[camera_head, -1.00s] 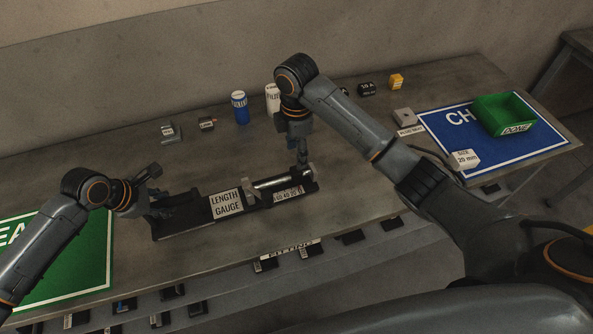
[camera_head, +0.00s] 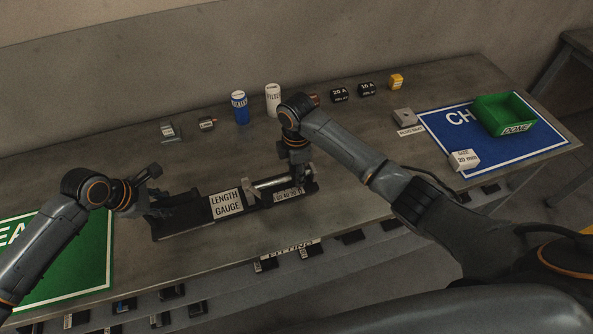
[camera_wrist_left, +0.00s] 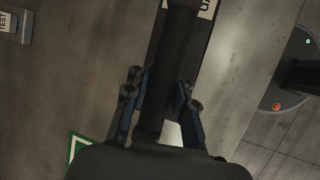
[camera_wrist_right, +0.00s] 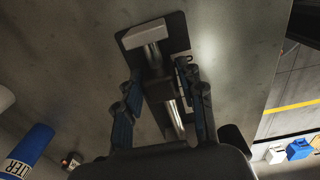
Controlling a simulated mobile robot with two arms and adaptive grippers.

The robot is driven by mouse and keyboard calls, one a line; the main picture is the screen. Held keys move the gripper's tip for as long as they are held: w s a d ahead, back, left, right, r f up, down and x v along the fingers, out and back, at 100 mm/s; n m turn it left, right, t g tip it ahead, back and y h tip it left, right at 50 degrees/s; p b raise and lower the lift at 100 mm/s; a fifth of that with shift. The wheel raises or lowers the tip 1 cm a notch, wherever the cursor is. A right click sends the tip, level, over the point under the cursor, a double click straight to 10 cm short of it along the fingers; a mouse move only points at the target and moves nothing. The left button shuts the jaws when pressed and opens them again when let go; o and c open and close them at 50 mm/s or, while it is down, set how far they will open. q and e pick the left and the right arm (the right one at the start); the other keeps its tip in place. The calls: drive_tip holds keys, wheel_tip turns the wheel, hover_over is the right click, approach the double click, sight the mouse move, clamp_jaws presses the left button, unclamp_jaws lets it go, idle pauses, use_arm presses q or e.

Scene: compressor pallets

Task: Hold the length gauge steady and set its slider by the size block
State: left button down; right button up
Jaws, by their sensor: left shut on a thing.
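The length gauge (camera_head: 226,203), a long black base with a white label and a silver rod (camera_head: 268,182), lies near the table's front edge. My left gripper (camera_head: 157,205) is shut on its left end, on a dark bar also seen in the left wrist view (camera_wrist_left: 165,90). My right gripper (camera_head: 299,176) is over the gauge's right part; in the right wrist view its fingers (camera_wrist_right: 160,85) stand apart on either side of a dark block on the rod. Whether that block is the slider is unclear. The white size block (camera_head: 464,160), marked 20 mm, sits on the blue mat.
The blue mat (camera_head: 545,143) carries a green bin (camera_head: 505,113) at right. A green mat (camera_head: 85,262) lies at left. Blue (camera_head: 239,107) and white (camera_head: 273,99) cylinders and several small blocks stand along the back. Dark parts sit below the front edge.

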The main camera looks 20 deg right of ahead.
clamp_jaws()
drive_tip(key=shift+a, duration=1.15)
drive_tip(key=o, duration=0.6)
unclamp_jaws()
drive_tip(key=shift+d, duration=0.1)
drive_tip(key=shift+c, duration=0.2)
wheel_tip(320, 180, up, 12)
